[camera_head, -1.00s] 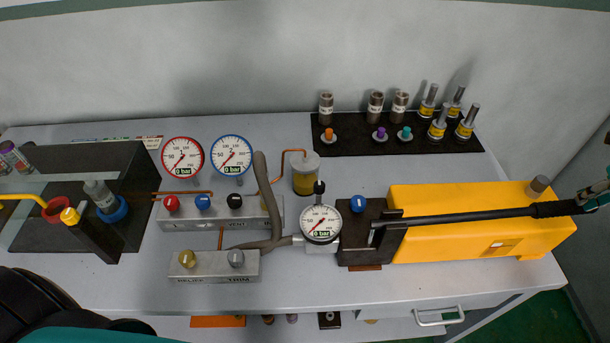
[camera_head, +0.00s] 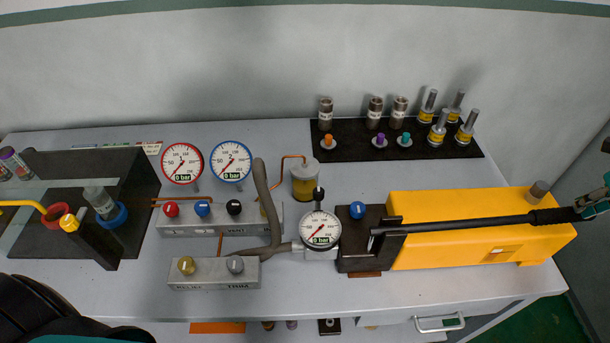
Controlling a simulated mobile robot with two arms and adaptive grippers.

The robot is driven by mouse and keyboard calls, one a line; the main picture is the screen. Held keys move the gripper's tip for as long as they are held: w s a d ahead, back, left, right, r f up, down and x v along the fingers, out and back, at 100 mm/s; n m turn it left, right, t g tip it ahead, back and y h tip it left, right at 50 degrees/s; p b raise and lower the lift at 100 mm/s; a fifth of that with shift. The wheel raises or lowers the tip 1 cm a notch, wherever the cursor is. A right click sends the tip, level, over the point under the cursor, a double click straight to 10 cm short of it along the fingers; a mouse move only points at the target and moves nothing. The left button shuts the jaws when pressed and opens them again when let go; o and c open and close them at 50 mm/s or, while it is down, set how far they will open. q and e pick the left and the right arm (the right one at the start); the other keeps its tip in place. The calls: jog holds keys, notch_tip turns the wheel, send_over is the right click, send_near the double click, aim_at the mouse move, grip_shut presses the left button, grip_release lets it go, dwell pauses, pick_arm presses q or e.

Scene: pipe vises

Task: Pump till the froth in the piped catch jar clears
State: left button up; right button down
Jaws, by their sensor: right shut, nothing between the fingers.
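The catch jar (camera_head: 304,186), small and clear with yellow-brown fluid, stands behind the hose gauge, a thin copper pipe (camera_head: 284,162) running to its top. I cannot tell whether froth lies on the fluid. The yellow hand pump (camera_head: 470,251) lies at the right, its long black lever (camera_head: 460,224) stretched almost level along it. My right gripper (camera_head: 589,206) is at the right edge, at the lever's grip end, shut with nothing held; its contact with the grip is unclear. The pump gauge (camera_head: 319,230) reads 0 bar. My left gripper is out of view.
Red-rimmed (camera_head: 182,164) and blue-rimmed (camera_head: 231,161) gauges read 0 bar above a knobbed manifold (camera_head: 187,226). A relief/trim block (camera_head: 210,275) sits in front. A grey hose (camera_head: 270,210) rises between. Fittings stand on a black mat (camera_head: 445,153); a dark vise block (camera_head: 140,185) is left.

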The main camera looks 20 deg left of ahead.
jog(key=r+p, duration=0.1)
jog(key=r, duration=0.2)
jog(key=r+p, duration=0.1)
jog(key=r, duration=0.1)
jog(key=shift+s+a+r+p, duration=0.15)
jog(key=shift+a+p, duration=0.2)
notch_tip(320, 180, up, 7)
jog(key=a+p, duration=0.1)
jog(key=p, duration=0.3)
jog(key=shift+s+a+p, duration=0.3)
jog(key=p+v, duration=0.1)
jog(key=v, duration=0.1)
jog(key=w+p+v, duration=0.1)
jog(key=p+v, duration=0.1)
jog(key=v, duration=0.1)
jog(key=shift+a, duration=0.25)
